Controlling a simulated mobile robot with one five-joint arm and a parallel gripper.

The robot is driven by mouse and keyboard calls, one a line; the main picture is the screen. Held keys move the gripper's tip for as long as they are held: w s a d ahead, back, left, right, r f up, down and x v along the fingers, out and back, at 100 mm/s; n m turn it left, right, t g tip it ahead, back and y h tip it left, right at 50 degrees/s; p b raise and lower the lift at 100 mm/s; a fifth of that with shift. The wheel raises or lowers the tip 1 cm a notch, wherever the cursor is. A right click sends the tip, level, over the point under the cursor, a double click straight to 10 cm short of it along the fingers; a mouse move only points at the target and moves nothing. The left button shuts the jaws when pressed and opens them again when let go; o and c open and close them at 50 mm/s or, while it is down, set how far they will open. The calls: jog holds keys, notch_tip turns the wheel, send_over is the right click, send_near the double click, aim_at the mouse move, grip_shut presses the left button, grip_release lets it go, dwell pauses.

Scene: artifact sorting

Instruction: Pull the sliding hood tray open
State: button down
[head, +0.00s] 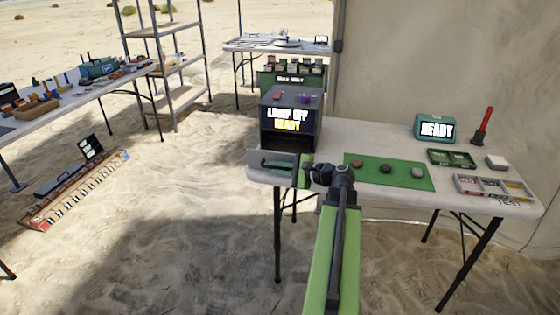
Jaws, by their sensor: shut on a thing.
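The hood (290,122) is a dark box at the left end of the near table, with a screen reading "LAMP OFF READY". Its front opening is dark. The sliding tray's pale grey front (258,172) shows below the opening, at the table's left edge, with a dark bar handle across it. My gripper (304,171) is at the right end of this front, shut on the handle. The jaws are small here, and my wrist hides part of the contact. How far the tray stands out of the hood is hard to tell.
A green mat (390,172) with several small stones lies right of my wrist.

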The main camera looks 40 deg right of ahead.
jog(key=shift+s+a, duration=0.2)
jog(key=shift+a, duration=0.15)
jog(key=c, duration=1.8)
grip_release()
jog(key=shift+o, duration=0.2)
jog(key=p+v, duration=0.3)
jog(key=v, duration=1.4)
jog(key=shift+s+p, duration=0.2)
jog(key=shift+p, duration=0.2)
